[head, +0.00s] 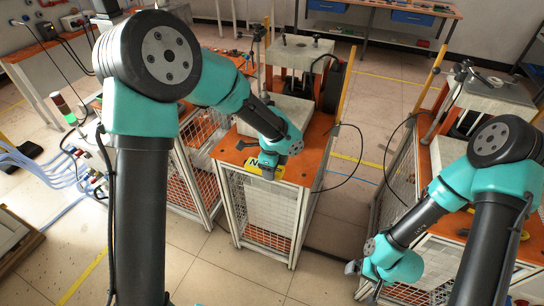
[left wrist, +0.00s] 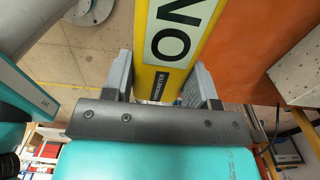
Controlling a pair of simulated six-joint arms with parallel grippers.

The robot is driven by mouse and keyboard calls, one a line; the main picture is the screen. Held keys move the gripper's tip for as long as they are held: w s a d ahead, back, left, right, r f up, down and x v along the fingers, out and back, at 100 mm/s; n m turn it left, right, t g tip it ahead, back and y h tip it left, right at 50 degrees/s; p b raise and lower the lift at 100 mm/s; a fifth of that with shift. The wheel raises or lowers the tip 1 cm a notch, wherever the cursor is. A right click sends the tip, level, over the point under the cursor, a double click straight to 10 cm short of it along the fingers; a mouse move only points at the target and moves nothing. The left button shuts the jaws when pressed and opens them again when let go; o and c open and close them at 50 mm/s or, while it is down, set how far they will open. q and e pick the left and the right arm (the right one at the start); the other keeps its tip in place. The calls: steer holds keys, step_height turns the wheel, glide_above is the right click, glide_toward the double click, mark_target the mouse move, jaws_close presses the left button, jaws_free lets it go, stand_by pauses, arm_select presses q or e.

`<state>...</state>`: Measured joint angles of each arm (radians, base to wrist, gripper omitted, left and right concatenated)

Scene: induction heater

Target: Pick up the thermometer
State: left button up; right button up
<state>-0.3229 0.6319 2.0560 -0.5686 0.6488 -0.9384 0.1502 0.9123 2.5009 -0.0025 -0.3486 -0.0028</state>
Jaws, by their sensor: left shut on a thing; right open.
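The thermometer is a yellow, flat-sided thing with large dark letters on a pale panel; in the left wrist view (left wrist: 175,62) a small dark label near my gripper seems to read thermometer. My left gripper (left wrist: 163,85) is shut on it, with one grey finger on each side of the yellow body.
The middle cart (head: 297,171) has an orange top and white mesh sides. Another cart with a pale block (head: 494,95) stands at the right, near my right arm. Tiled floor is clear in front.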

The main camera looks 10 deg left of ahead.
arm_select(q)
steer(key=s, duration=0.2)
steer(key=s+d, duration=0.1)
steer(key=s, duration=0.1)
steer(key=shift+r, duration=0.2)
steer(key=shift+w+a, duration=0.1)
steer(key=shift+w, duration=0.05)
